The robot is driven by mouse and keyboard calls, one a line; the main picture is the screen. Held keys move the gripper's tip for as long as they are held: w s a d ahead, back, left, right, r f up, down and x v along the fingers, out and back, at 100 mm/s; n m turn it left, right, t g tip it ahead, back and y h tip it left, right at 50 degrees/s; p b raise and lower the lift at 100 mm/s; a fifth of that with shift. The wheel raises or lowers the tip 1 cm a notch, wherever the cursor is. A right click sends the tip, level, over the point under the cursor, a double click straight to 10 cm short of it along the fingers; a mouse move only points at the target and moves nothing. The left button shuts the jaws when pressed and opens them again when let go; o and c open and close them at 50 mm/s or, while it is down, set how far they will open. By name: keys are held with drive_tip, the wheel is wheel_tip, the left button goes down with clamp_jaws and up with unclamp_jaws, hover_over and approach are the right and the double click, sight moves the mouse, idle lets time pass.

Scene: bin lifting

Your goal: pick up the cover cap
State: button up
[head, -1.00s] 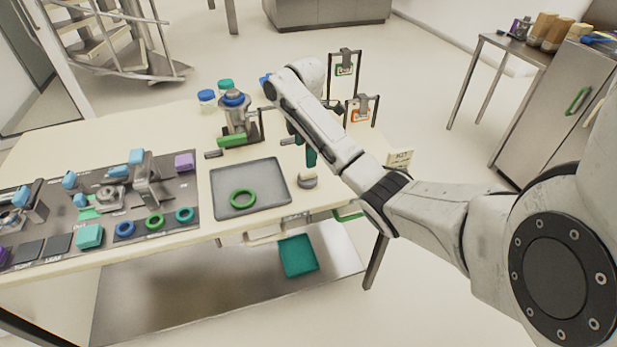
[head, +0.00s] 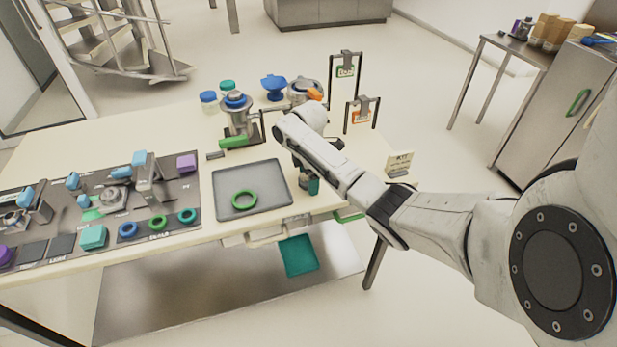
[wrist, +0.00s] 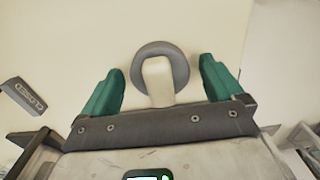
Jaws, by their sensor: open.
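The cover cap (wrist: 178,52) is a round grey disc with a cream block-shaped handle (wrist: 158,82) on it, seen on the pale tabletop in the wrist view. My gripper (wrist: 160,70) is open, its two teal fingers apart on the left and right of the cap, with gaps on both sides. In the head view my gripper (head: 307,185) is low at the table's front edge, just right of the grey tray (head: 278,195). It hides the cap there. I cannot tell the exact height of the fingers relative to the handle.
The tray holds a green ring (head: 243,200). A machine with a green handle (head: 235,142) stands behind it. Two frames with hanging tags (head: 345,70) stand at the back right. A sign marked CLOSED (wrist: 24,95) lies left of my gripper. A KIT sign (head: 401,164) is at the right edge.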

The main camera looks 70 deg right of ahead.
drive_tip(key=c, duration=1)
drive_tip(key=shift+r, duration=0.1)
